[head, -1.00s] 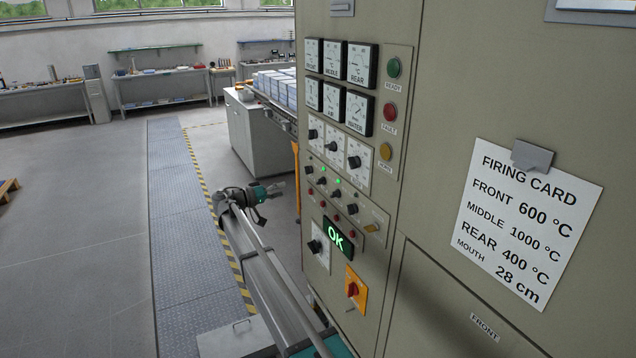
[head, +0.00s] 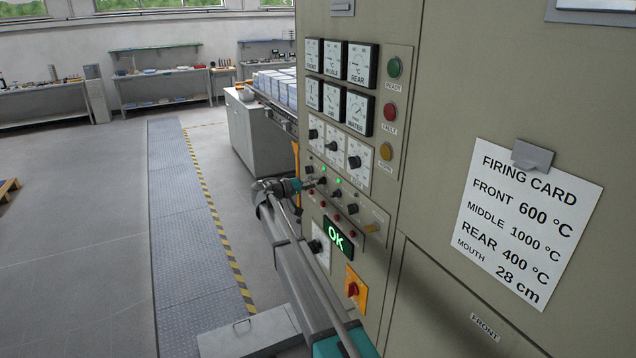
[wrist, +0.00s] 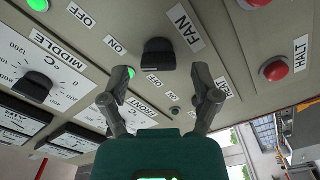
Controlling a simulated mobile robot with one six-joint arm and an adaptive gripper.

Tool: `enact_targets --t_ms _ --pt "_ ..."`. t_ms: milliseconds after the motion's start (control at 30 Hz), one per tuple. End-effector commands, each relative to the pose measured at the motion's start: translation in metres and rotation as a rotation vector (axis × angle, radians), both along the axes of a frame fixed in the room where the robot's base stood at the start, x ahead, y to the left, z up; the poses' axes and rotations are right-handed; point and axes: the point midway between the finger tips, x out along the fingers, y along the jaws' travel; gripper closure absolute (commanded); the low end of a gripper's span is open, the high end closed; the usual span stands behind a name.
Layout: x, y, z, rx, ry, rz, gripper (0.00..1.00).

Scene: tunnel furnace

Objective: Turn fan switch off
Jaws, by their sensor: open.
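The fan switch (wrist: 158,55) is a black rotary knob beside a FAN label (wrist: 182,27) on the beige panel in the wrist view. Its pointer direction is not clear. My gripper (wrist: 162,80) is open, with one finger on each side of the picture below the knob. The knob shows centred beyond the gap between the fingertips, and nothing is held. In the head view my gripper (head: 312,183) is close to the row of small knobs on the panel. I cannot tell whether it touches the panel.
Red buttons (wrist: 275,68) and the MIDDLE dial (wrist: 33,86) are close by. Lit green lamps (wrist: 38,4) show on the panel.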

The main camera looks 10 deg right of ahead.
Motion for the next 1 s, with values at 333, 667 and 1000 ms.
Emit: enact_targets --t_ms 333,667,1000 --pt "0.004 -0.012 0.0 -0.001 0.0 0.001 0.2" --pt "0.004 -0.012 0.0 0.0 0.0 0.0 0.46" --pt "0.004 -0.016 0.0 0.001 0.0 0.001 1.0"
